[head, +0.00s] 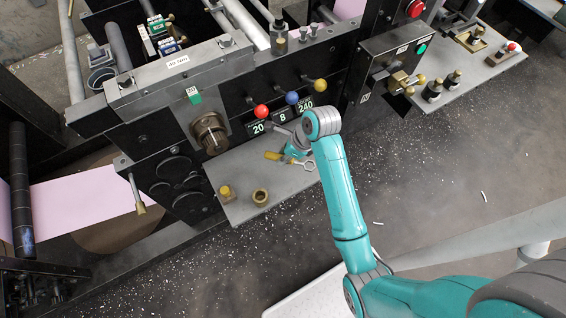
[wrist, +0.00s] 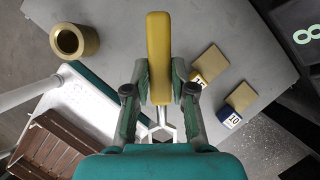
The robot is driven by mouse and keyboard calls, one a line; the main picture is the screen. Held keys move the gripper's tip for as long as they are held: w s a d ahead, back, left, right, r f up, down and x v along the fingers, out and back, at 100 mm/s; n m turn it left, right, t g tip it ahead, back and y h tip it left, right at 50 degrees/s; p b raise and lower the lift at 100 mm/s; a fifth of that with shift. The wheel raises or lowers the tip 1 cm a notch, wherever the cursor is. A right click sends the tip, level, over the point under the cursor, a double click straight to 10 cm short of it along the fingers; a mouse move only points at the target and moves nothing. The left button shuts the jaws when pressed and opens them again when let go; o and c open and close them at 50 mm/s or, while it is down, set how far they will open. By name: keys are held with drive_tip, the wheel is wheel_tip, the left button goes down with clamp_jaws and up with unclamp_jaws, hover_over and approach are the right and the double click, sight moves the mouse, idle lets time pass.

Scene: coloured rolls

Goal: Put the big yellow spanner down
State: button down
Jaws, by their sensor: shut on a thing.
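The big yellow spanner (wrist: 159,50) is between the two fingers of my gripper (wrist: 160,82) in the wrist view. Its yellow handle points up the picture, and its grey metal end (wrist: 163,131) shows below the fingers. In the head view the yellow handle (head: 273,156) sticks out left of my gripper (head: 291,150), and a pale open end shows to the right. The spanner is over the grey shelf (head: 236,168). I cannot tell whether it touches the shelf. My gripper is shut on the handle and partly hidden by my arm.
A brass ring (head: 260,197) and a brass piece (head: 227,192) stand on the shelf's front left. The wrist view shows two tan blocks with number labels, one marked 10 (wrist: 241,97). Levers with red (head: 261,111), blue and yellow knobs stick out above the shelf.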

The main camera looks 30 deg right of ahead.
sight(279, 167)
drive_tip(key=shift+w+f, duration=0.15)
drive_tip(key=shift+f, duration=1.65)
drive_tip(key=shift+w+f, duration=0.15)
drive_tip(key=shift+f, duration=0.7)
drive_tip(key=shift+w+f, duration=0.1)
drive_tip(key=shift+f, duration=0.75)
drive_tip(key=c, duration=1)
unclamp_jaws()
drive_tip(key=shift+f, duration=0.1)
drive_tip(key=v, duration=1.2)
